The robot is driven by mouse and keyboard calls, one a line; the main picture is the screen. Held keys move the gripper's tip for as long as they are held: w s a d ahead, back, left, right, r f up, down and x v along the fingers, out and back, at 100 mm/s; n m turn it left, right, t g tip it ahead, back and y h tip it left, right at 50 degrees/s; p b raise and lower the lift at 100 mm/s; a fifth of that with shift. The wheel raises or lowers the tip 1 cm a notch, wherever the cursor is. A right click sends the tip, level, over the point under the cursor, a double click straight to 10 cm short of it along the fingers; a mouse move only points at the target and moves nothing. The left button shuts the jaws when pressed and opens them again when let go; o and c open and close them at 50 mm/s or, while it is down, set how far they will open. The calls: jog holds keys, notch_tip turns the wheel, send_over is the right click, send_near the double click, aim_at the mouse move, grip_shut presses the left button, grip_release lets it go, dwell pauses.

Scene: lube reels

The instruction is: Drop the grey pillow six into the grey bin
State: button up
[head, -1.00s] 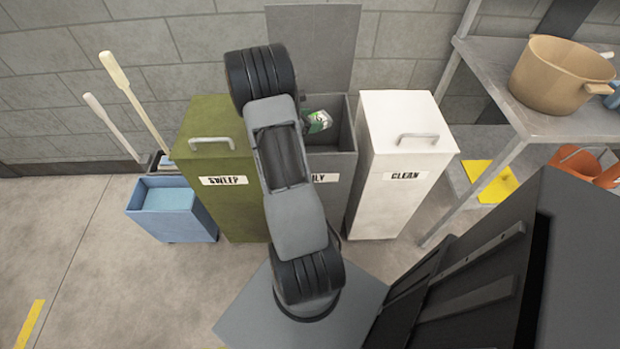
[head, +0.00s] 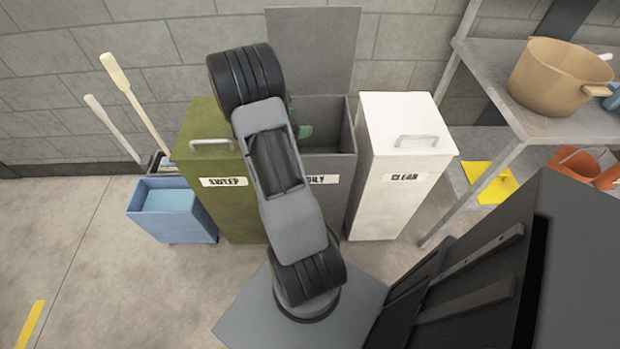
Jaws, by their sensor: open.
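The grey bin (head: 337,166) stands between the green and white bins, its lid (head: 312,50) raised against the wall. Its label is partly covered by my arm and shows only "ILY". My gripper (head: 304,131) is mostly hidden behind my arm; only a small green part shows over the bin's opening. It is open. I see no grey pillow six in the current view; the left of the bin's opening and its floor are hidden.
A green bin (head: 222,200) marked SWEEP stands left and a white bin (head: 402,160) marked CLEAN right, both lidded. A blue bucket (head: 180,222) is far left. A metal shelf (head: 560,128) holding a tan pot (head: 560,75) stands right.

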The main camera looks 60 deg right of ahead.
jog(key=v, duration=0.9)
jog(key=shift+p, duration=0.3)
